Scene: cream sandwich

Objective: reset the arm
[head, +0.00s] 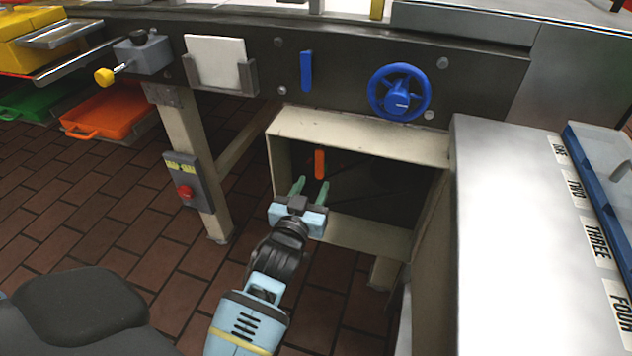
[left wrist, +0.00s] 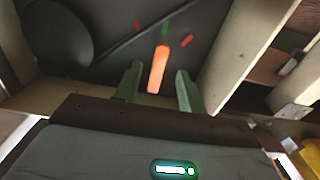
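My left gripper (head: 311,188) is in front of the open cream box under the machine, with its green fingers pointing into it. In the left wrist view the two fingers (left wrist: 158,78) are spread apart with nothing held between them. An orange handle (head: 320,164) is inside the box, just beyond the fingertips. It also shows in the left wrist view (left wrist: 158,69), in the gap beyond the fingers. I cannot tell whether a finger touches it. My right gripper is not in view.
The cream box (head: 357,134) has rims around the left gripper. A blue wheel (head: 399,92) and a blue handle (head: 306,71) are on the dark panel above. A control post with a red button (head: 185,191) stands left. A grey counter (head: 500,230) closes off the right.

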